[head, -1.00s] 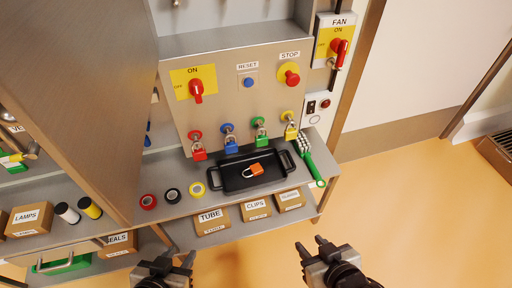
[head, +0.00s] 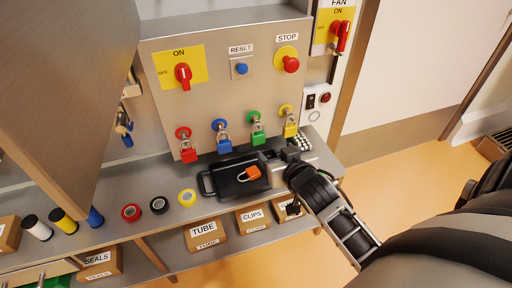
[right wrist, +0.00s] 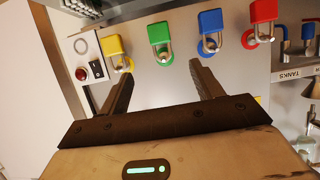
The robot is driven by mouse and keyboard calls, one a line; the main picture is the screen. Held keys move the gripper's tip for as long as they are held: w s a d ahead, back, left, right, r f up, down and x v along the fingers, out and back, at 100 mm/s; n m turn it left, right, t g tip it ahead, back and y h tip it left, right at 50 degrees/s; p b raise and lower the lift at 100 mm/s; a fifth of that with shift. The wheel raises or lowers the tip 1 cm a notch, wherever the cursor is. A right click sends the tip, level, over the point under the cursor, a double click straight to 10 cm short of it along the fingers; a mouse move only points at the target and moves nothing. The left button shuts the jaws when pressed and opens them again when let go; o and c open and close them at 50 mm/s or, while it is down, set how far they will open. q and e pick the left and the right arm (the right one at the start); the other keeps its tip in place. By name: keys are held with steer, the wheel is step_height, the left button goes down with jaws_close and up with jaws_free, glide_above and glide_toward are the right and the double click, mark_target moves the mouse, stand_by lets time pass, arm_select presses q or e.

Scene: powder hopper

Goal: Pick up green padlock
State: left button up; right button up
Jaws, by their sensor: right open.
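The green padlock (head: 257,138) hangs by its shackle from a green ring on the panel, between the blue padlock (head: 224,146) and the yellow padlock (head: 290,130). My right gripper (head: 276,158) is just below and in front of it, over the right end of the black tray. In the right wrist view, the picture is turned over. The green padlock (right wrist: 160,33) shows beyond the gap between the two spread fingers (right wrist: 163,88). The fingers are open and empty, apart from the padlock. My left gripper is out of view.
The red padlock (head: 189,155) hangs farther left. An orange padlock (head: 250,174) lies in the black tray (head: 224,187) on the shelf. Tape rolls (head: 187,198) lie left of the tray. My right forearm hides most of the green-handled brush.

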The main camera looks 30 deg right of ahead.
mark_target(259, 136)
steer(key=b+x, duration=0.2)
steer(key=x, duration=1.3)
steer(key=shift+w, duration=0.2)
steer(key=shift+a, duration=0.1)
steer(key=c, duration=1.1)
